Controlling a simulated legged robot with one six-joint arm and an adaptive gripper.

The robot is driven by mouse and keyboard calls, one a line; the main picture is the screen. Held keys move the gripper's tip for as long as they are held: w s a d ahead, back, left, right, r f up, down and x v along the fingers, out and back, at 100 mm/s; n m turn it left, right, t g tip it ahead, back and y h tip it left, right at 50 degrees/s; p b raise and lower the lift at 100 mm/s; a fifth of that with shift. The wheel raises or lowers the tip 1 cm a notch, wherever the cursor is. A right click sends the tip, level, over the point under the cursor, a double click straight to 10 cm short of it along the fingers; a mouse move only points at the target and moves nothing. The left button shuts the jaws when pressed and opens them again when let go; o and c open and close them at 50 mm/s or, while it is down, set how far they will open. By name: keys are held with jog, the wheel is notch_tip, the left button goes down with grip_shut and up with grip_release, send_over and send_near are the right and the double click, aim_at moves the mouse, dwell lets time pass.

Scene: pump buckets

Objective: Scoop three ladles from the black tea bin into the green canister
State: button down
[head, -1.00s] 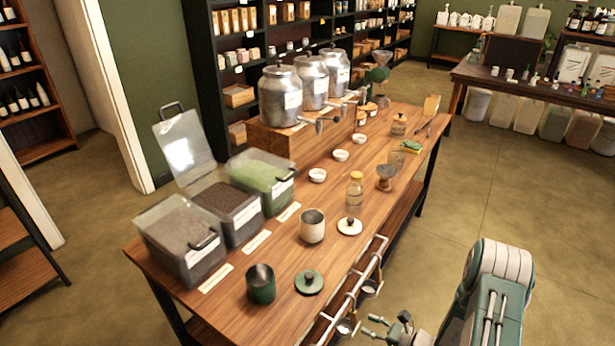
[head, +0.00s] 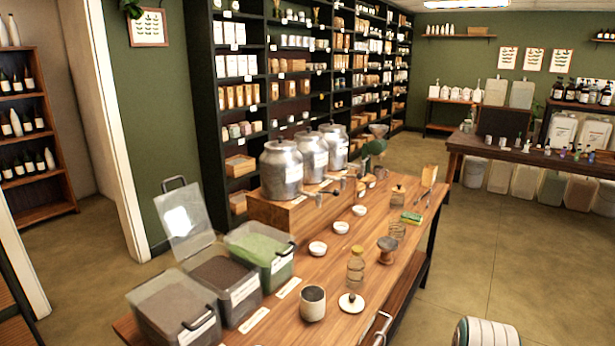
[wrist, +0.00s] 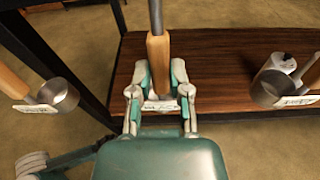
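Three open bins stand on the table in the head view: a grey-brown one (head: 205,330), a dark-brown one (head: 243,292) and a green one (head: 284,262). I cannot read which label says black tea. The green canister is outside the current views. In the wrist view, my gripper (wrist: 160,88) has its fingers spread on either side of a ladle's wooden handle (wrist: 158,62), near a white tag. I see no clear grip on it. Other hanging ladles show at left (wrist: 58,95) and right (wrist: 270,88). My gripper is not visible in the head view.
A pale canister (head: 312,308) and its lid (head: 351,303) stand near the table's front. Behind them are a glass jar (head: 356,266), small white bowls (head: 318,248) and metal urns (head: 281,168). A lower wooden shelf (wrist: 215,65) lies beyond the ladles.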

jog(key=shift+r, duration=0.1)
notch_tip(320, 180, up, 3)
jog(key=shift+r, duration=0.1)
dwell(0.8)
jog(key=f+v, duration=0.1)
jog(key=v, duration=0.6)
jog(key=shift+f, duration=0.2)
dwell(0.5)
